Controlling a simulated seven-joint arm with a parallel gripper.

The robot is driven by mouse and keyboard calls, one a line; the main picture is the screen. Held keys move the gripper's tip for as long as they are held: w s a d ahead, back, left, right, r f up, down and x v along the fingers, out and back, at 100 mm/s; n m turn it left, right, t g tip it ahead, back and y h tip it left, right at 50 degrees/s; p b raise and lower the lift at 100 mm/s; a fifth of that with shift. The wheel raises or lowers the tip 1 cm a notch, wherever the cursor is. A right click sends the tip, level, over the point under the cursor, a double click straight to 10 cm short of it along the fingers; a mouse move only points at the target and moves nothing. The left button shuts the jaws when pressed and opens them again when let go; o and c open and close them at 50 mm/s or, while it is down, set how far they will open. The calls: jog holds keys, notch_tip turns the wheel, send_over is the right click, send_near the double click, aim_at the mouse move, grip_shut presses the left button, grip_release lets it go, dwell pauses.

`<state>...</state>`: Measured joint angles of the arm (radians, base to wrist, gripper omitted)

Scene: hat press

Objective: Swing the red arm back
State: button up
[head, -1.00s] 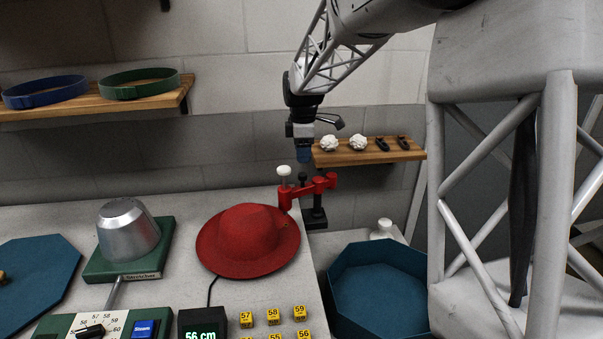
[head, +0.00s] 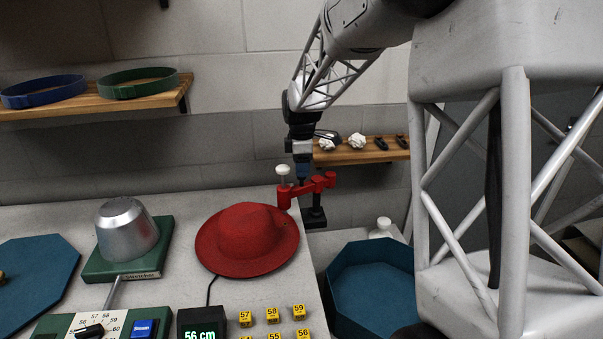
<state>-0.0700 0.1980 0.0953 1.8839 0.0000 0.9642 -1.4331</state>
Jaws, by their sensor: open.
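The hat lies brim down on the table, apart from the metal hat block. My gripper (head: 304,177) points down right at the red arm, behind or over its middle. Its fingertips are small and partly hidden, so contact cannot be told.
A metal block (head: 126,230) on a green base stands left of the hat. A teal octagonal tray (head: 371,285) lies right of the table. A wooden shelf (head: 362,155) with small items is behind my gripper. Yellow number blocks (head: 272,315) stand in front.

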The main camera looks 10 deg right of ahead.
aim_at(307, 186)
jog(key=shift+f, duration=1.4)
jog(key=shift+c, duration=0.3)
grip_shut()
